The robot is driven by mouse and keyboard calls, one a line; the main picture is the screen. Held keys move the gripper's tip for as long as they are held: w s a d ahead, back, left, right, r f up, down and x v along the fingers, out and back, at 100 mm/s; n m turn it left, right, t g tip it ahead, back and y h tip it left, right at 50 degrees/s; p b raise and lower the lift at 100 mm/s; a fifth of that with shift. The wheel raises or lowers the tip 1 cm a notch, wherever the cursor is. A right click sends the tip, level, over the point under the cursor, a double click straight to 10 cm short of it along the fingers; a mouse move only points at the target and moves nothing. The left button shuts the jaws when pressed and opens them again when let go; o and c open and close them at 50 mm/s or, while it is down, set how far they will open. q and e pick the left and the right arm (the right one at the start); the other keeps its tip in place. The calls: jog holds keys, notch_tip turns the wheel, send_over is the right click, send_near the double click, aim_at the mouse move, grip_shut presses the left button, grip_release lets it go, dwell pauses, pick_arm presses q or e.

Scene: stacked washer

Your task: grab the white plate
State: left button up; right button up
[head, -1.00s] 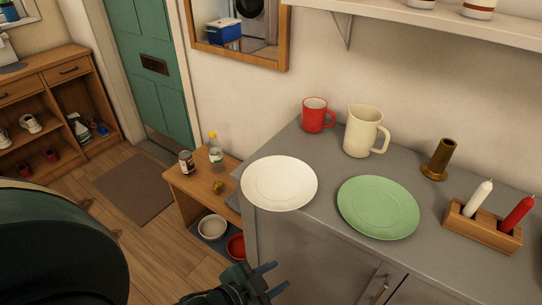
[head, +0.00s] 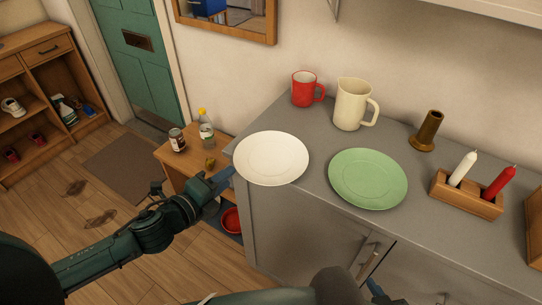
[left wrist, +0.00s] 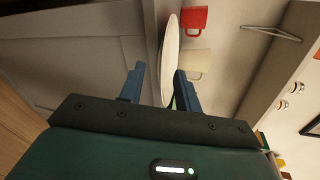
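The white plate (head: 271,158) lies on the grey counter, its left rim overhanging the counter's corner. My left gripper (head: 222,178) is at that left rim. In the left wrist view the plate (left wrist: 171,50) shows nearly edge-on, with its rim in the gap between the two blue fingers of the left gripper (left wrist: 160,82). These fingers are apart and do not appear closed on the rim. Part of my right gripper (head: 376,288) shows at the bottom edge of the head view; its opening cannot be made out.
A green plate (head: 368,178) lies right of the white plate. A red mug (head: 304,90) and cream pitcher (head: 350,106) stand behind. A brass holder (head: 427,131) and candle tray (head: 466,196) are further right. A low wooden table (head: 178,153) with jars stands left of the counter.

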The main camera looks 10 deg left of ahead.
aim_at(241, 167)
pick_arm(q)
jog(key=shift+p+x, duration=0.4)
jog(key=shift+x, duration=2.95)
jog(key=shift+d+r, duration=0.1)
grip_shut()
jog(key=shift+r, duration=0.1)
